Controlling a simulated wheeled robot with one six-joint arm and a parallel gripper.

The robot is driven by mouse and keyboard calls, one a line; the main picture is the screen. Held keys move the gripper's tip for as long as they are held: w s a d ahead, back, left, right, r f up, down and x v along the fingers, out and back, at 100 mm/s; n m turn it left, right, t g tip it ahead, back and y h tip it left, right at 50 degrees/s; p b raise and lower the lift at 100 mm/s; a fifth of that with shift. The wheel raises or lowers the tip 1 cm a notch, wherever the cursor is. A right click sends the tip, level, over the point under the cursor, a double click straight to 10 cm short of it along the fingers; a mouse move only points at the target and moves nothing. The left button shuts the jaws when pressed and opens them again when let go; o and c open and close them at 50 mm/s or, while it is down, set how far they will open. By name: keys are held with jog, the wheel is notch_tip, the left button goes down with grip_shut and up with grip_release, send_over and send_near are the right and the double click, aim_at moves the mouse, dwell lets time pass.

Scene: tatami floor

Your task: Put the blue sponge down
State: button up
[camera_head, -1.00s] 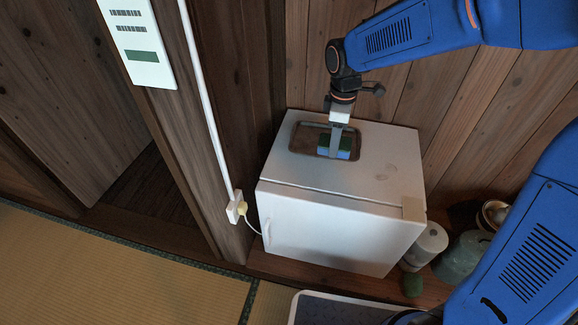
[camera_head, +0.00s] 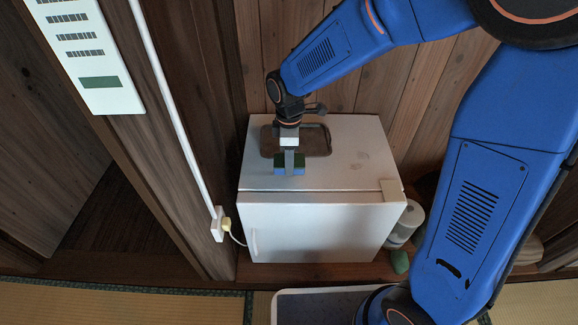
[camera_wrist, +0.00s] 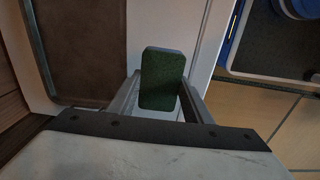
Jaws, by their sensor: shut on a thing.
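The sponge (camera_head: 280,162) is blue with a dark green layer. My gripper (camera_head: 289,168) is shut on it, with a finger across its near side in the head view. In the wrist view the green face of the sponge (camera_wrist: 162,80) shows between the two fingers. The sponge is over the top of a small white fridge (camera_head: 345,170), near its front edge. A brown tray (camera_head: 318,141) lies on the fridge top just behind the sponge. I cannot tell whether the sponge touches the fridge top.
The fridge stands against a plank wall, with a wooden post and a white cable (camera_head: 170,95) to its left. A white roll (camera_head: 408,222) and a green item (camera_head: 400,261) stand at its right. The right side of the fridge top is clear.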

jog(key=shift+f, duration=1.65)
jog(key=o, duration=1.3)
jog(key=shift+f, duration=0.1)
notch_tip(320, 180, up, 12)
jog(key=shift+r, duration=0.15)
jog(key=shift+d, duration=0.1)
